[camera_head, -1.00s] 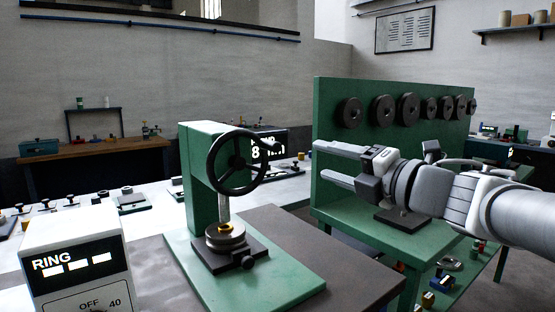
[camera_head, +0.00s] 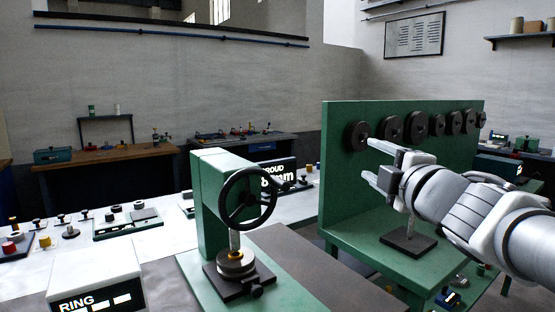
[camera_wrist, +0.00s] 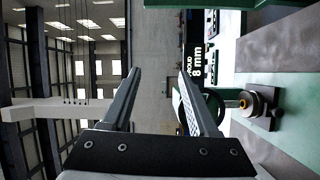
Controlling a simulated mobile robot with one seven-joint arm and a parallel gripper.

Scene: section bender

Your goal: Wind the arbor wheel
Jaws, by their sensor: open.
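The arbor wheel, a black spoked handwheel with a small handle (camera_head: 247,198), is mounted on the side of a green press frame (camera_head: 208,195). Below it, a shaft reaches down to a round metal stack (camera_head: 236,264) on a dark block. My gripper (camera_head: 373,162) is open and empty, well to the right of the wheel and not touching it, in front of the green rack panel. In the wrist view, my gripper's two fingers (camera_wrist: 160,76) are apart with nothing between them. The right finger partly hides the wheel there; the metal stack (camera_wrist: 250,102) shows to its right.
A green panel (camera_head: 340,190) with several black discs (camera_head: 417,127) stands behind my gripper. A display reading 8 mm (camera_head: 275,172) sits behind the wheel. A white RING box (camera_head: 95,275) stands front left. Open air lies between my gripper and the wheel.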

